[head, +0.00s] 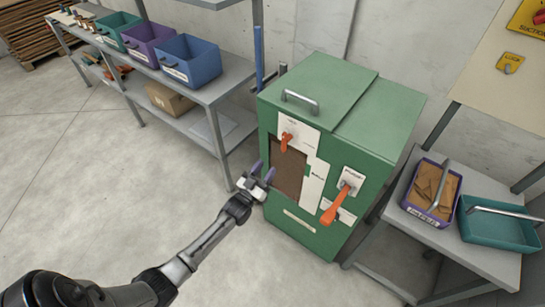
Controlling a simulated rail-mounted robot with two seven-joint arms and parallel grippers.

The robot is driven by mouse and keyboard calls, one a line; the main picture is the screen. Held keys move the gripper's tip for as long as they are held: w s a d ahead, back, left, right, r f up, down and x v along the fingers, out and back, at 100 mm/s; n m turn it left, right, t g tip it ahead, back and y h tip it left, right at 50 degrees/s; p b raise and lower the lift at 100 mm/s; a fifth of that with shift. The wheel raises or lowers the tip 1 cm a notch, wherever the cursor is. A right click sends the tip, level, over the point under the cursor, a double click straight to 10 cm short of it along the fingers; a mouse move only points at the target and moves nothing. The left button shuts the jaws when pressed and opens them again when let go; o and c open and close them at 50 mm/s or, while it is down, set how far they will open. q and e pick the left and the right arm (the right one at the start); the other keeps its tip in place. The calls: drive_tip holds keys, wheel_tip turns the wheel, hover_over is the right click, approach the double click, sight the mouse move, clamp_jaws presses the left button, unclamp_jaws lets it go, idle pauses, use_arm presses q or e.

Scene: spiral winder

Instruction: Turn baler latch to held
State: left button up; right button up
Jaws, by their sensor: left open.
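The green baler (390,125) stands in the middle of the view, with a silver handle on its closed lid. A small orange latch (287,141) sits on a white plate at the upper left of its front, roughly upright. A longer orange lever (336,203) on a silver hub slants down to the left at the right of the front. The lettering is too small to read. My left gripper (264,170), with purple fingertips, is open and empty. In the picture it is below and left of the latch, at the baler's left front edge. My right gripper is not in view.
A grey shelf with green, purple and blue bins (188,61) stands at the back left. A grey side table (424,234) with a purple bin (431,188) and a teal tray (498,228) is at the right. The floor at left is clear.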

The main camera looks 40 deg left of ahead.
use_arm(q)
drive_tip(key=shift+v, duration=1.15)
